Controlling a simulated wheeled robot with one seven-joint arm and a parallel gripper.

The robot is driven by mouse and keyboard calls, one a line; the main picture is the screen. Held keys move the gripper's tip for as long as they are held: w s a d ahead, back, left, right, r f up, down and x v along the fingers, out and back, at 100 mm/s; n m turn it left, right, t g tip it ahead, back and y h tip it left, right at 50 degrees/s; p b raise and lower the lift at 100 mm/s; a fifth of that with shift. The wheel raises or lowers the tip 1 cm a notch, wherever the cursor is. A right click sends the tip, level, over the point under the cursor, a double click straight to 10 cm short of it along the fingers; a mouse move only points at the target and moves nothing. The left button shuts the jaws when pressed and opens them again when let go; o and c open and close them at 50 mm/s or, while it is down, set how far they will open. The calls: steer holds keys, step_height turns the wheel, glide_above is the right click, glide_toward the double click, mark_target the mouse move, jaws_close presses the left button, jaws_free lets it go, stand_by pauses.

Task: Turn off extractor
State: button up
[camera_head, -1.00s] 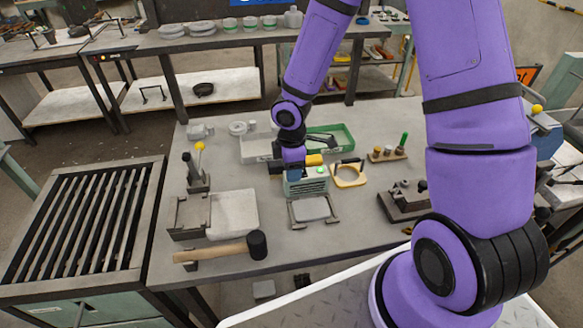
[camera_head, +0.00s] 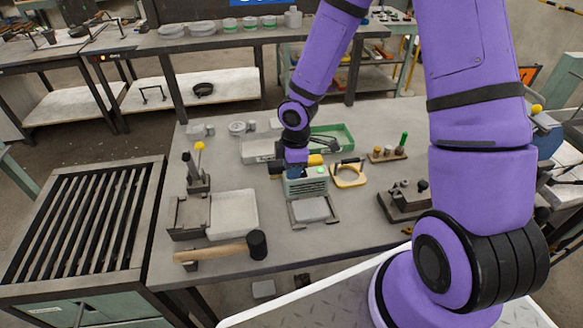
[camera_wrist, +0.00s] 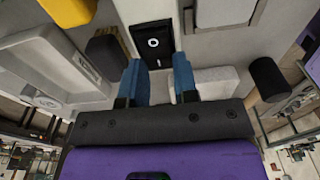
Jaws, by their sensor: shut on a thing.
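The extractor (camera_head: 305,187) is a small pale green-grey box with a slatted front, standing upright on the middle of the workbench. A green spot (camera_head: 320,170) shows on its top right. My gripper (camera_head: 294,174) is at the top of the box, towards its left side. In the wrist view, the blue fingers of my gripper (camera_wrist: 160,84) stand a little apart, shut on a part of the extractor; the part between them is mostly hidden. A black panel with a white ring mark (camera_wrist: 153,43) lies just beyond the fingertips.
A framed plate (camera_head: 313,208) lies in front of the box, and a mallet (camera_head: 225,250) lies at the front left. A green tray (camera_head: 335,137) and yellow block (camera_head: 315,160) are behind.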

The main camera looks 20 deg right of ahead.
mark_target(304, 171)
steer(key=shift+d+r+y, duration=0.1)
steer(key=shift+d+y, duration=0.1)
steer(key=shift+y, duration=0.9)
steer(key=o, duration=0.9)
steer(key=shift+r, duration=0.15)
steer(key=shift+s+v, duration=0.2)
steer(key=shift+v, duration=5.1)
steer(key=shift+d, duration=0.1)
